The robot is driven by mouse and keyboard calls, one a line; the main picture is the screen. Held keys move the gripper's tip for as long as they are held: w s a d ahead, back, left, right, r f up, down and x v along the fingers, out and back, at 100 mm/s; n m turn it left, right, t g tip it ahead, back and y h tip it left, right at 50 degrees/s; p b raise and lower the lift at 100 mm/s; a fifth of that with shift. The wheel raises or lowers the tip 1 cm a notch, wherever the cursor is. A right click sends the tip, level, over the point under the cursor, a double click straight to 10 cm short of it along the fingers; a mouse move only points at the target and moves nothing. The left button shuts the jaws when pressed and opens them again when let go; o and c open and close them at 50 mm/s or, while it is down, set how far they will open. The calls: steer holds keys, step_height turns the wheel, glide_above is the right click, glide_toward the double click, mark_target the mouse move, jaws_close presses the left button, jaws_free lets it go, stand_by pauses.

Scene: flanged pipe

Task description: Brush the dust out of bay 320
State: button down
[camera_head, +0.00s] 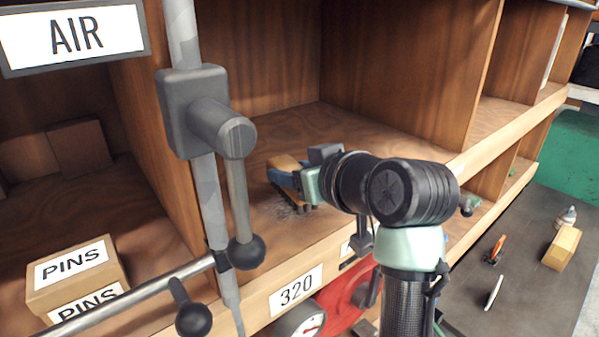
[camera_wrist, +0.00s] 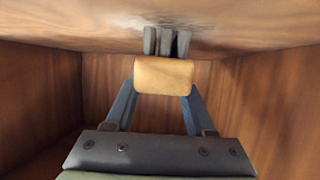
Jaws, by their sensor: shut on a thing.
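Bay 320 is the open wooden compartment (camera_head: 350,118) in the middle of the head view, with its label (camera_head: 296,290) on the front edge. My gripper (camera_head: 283,174) reaches into the bay and is shut on a brush (camera_head: 286,162) with a tan wooden block and dark bristles. In the wrist view the brush (camera_wrist: 164,76) sits between the blue fingers, its bristles at the bay floor. Grey dust (camera_head: 284,212) lies on the floor beside the bristles, towards the front. A grey patch of dust (camera_wrist: 176,22) also shows around the bristles in the wrist view.
A grey post (camera_head: 212,200) with a clamp and knobbed levers stands before the bay's left side. Wooden side walls bound the bay. A PINS box (camera_head: 75,275) sits in the left bay. A gauge (camera_head: 300,322) and red part (camera_head: 345,300) are below the label.

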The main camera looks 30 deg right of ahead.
steer(key=shift+f+b, duration=0.45)
steer(key=shift+f, duration=0.15)
stand_by(0.6)
steer(key=shift+a, duration=0.1)
